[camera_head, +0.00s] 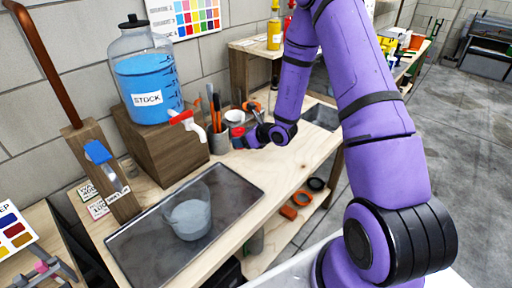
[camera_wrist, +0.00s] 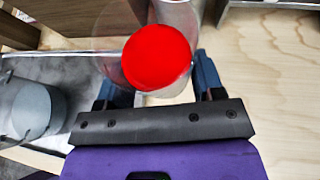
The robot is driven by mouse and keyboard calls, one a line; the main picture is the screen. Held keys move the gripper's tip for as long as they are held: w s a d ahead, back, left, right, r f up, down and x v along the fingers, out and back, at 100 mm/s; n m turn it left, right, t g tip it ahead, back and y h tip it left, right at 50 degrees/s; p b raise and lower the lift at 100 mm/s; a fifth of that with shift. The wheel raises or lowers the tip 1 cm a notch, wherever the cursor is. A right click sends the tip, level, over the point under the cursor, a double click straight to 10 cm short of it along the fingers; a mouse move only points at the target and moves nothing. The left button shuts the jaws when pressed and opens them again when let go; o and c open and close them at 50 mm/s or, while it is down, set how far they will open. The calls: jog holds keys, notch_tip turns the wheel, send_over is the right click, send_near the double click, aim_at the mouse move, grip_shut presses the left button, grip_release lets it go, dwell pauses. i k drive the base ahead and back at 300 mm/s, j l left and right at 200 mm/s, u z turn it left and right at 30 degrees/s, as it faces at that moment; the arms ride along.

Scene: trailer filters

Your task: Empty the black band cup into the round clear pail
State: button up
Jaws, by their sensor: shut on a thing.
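My gripper (camera_head: 246,131) is above the bench, right of the grey tool holder. In the wrist view its two blue fingers (camera_wrist: 156,80) stand on either side of a clear-walled cup (camera_wrist: 157,57) with bright red contents, and it is shut on this cup. In the head view the cup is small and partly hidden by the fingers; I cannot make out a black band on it. The round clear pail (camera_head: 188,215) stands upright on the dark tray, with pale greyish contents low inside. The pail also shows at the left edge of the wrist view (camera_wrist: 30,108), apart from the gripper.
The dark tray (camera_head: 133,246) lies on the wooden bench. A blue STOCK jar (camera_head: 150,90) with a red tap stands on a wooden block (camera_head: 160,140) behind it. A grey tool holder (camera_head: 219,142) stands between block and gripper. A wooden post (camera_head: 105,165) rises at left.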

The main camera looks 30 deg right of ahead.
aim_at(186, 203)
jog(key=k+u, duration=0.1)
jog(key=k, duration=0.55)
jog(key=k+j+u, duration=0.15)
jog(key=k, duration=0.45)
jog(key=i+l+u, duration=0.1)
jog(key=u, duration=0.8)
jog(key=i+l, duration=0.15)
jog(key=l, duration=0.15)
jog(key=i+l, duration=0.1)
jog(key=l, duration=0.2)
jog(key=i+l, duration=0.15)
jog(key=l, duration=0.2)
jog(key=j+u, duration=0.05)
